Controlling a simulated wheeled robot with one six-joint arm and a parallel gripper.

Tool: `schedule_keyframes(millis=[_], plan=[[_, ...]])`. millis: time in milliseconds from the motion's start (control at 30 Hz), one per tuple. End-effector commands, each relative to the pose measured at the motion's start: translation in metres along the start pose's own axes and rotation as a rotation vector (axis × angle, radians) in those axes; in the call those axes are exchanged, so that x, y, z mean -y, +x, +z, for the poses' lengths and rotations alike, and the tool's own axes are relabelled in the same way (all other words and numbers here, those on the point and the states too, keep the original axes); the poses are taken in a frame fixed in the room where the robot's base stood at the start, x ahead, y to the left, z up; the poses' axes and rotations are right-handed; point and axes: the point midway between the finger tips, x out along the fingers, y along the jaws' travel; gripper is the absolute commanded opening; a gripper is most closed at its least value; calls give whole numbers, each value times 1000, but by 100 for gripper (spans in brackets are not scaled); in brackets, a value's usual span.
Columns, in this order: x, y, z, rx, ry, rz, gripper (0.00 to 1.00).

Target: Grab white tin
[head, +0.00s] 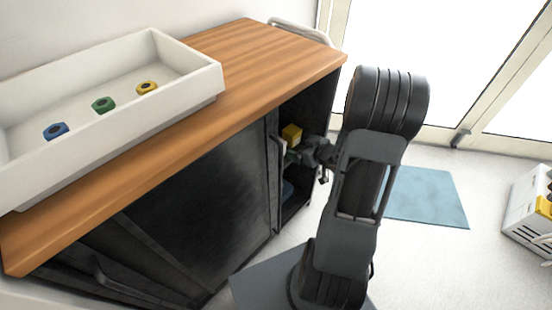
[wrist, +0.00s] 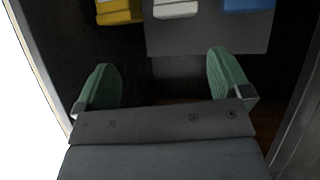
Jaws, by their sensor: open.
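In the wrist view a white tin (wrist: 177,9) shows at the top, partly cut off by the frame edge. It lies between a yellow tin (wrist: 119,11) on the left and a blue one (wrist: 247,5) on the right. My gripper (wrist: 165,75) is open, its two green fingers apart with nothing between them. The white tin is ahead of the fingers and apart from them. In the head view my gripper (head: 313,153) is at the open cabinet section, largely hidden by my arm. A yellow item (head: 292,133) shows there; the white tin cannot be made out.
The dark cabinet (head: 205,200) has a wooden top (head: 255,50) carrying a white tray (head: 190,85) with blue, green and yellow nuts. The cabinet walls are close on both sides in the wrist view. A blue mat (head: 428,195) and white crate (head: 528,205) are on the floor at right.

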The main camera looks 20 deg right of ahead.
Motion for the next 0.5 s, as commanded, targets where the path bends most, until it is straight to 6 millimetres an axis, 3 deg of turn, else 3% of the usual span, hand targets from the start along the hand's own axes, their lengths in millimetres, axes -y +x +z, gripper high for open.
schedule_keyframes(millis=[33,200,500], plan=[[3,5,12,-28,12,-28,96],[12,13,20,-93,31,-97,96],[21,64,16,-107,33,-114,96]])
